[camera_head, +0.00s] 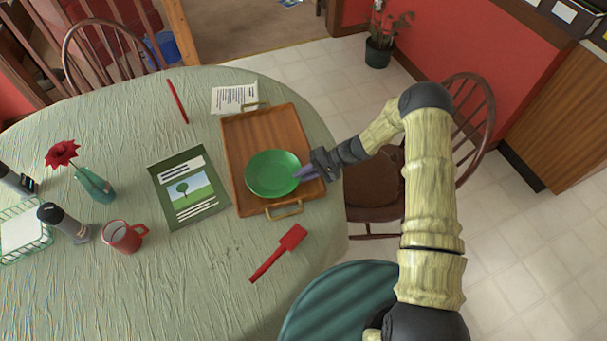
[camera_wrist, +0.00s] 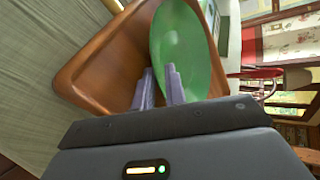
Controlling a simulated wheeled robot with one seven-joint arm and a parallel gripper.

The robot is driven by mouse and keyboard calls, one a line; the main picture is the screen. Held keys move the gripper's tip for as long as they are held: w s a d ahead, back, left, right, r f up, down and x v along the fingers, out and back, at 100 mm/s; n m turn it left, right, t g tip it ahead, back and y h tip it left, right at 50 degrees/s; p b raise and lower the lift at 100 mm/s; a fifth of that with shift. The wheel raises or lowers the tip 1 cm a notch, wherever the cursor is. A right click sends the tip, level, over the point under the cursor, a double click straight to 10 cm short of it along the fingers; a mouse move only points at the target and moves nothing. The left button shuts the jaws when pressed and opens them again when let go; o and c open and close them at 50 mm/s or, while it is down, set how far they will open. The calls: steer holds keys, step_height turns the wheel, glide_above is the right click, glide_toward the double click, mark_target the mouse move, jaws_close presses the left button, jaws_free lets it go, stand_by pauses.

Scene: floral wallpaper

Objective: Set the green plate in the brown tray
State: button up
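The green plate (camera_head: 272,174) is over the lower middle of the brown tray (camera_head: 264,124); I cannot tell whether its whole base rests on the tray floor. In the wrist view the plate (camera_wrist: 187,45) shows its face beyond my fingers, with the tray (camera_wrist: 95,75) around its left side. My gripper (camera_head: 300,172) is at the plate's right rim, over the tray's right side. In the wrist view the two purple fingers (camera_wrist: 159,88) stand a little apart, with a narrow gap between them; the right finger overlaps the plate. The rim's contact with the fingers is unclear.
A green booklet (camera_head: 188,188) lies left of the tray, and a red spatula (camera_head: 279,251) lies below it. A white paper (camera_head: 234,97) touches or nears the tray's upper edge. A red mug (camera_head: 122,237) and a vase (camera_head: 98,187) stand farther left. A chair (camera_head: 375,180) is at the right.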

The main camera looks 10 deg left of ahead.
steer(key=b+v, duration=0.2)
steer(key=v, duration=1)
stand_by(0.5)
steer(key=s+d+r+t+h, duration=0.6)
steer(key=s+d+r+h, duration=0.5)
steer(key=s+r, duration=0.8)
steer(key=d, duration=0.3)
steer(key=shift+d, duration=0.2)
